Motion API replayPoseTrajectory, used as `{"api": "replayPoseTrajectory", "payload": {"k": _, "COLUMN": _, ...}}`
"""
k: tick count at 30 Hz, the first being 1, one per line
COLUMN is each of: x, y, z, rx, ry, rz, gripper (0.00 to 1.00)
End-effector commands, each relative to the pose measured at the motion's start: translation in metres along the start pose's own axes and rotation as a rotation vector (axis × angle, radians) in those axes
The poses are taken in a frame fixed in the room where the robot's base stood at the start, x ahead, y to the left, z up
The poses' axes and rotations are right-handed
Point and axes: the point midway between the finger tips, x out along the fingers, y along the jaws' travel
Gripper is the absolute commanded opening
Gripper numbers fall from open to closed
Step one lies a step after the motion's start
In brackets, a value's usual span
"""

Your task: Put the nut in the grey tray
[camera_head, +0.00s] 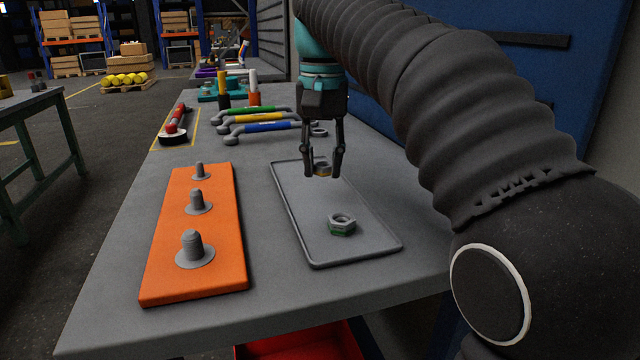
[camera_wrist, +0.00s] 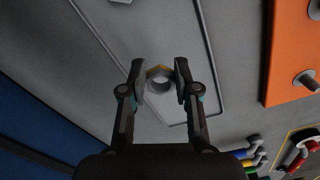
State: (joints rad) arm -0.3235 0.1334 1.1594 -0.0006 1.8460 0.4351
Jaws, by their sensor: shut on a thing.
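My gripper (camera_head: 323,174) is shut on a grey nut with a yellow band (camera_head: 322,168). The nut also shows between the fingertips in the wrist view (camera_wrist: 160,79). It is over the far end of the grey tray (camera_head: 308,228); I cannot tell whether it touches the tray floor. The tray's bare floor shows in the wrist view (camera_wrist: 185,40). A second nut, with a green band (camera_head: 342,226), lies in the near part of the tray. A further grey nut (camera_head: 319,132) lies on the table beyond the tray, close behind my gripper in the picture.
An orange plate (camera_head: 218,245) with upright grey studs lies left of the tray on the grey table (camera_head: 125,290). Green, yellow and blue handles (camera_head: 262,127) lie beyond it, and a red tool (camera_head: 178,122) lies at the far left. A blue panel (camera_head: 480,75) stands on the right.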

Motion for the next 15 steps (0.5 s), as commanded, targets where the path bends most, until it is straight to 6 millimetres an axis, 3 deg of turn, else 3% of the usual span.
{"api": "replayPoseTrajectory", "payload": {"k": 15, "x": 0.043, "y": -0.004, "z": -0.002, "rx": 0.001, "ry": 0.001, "rz": -0.001, "gripper": 0.00}}
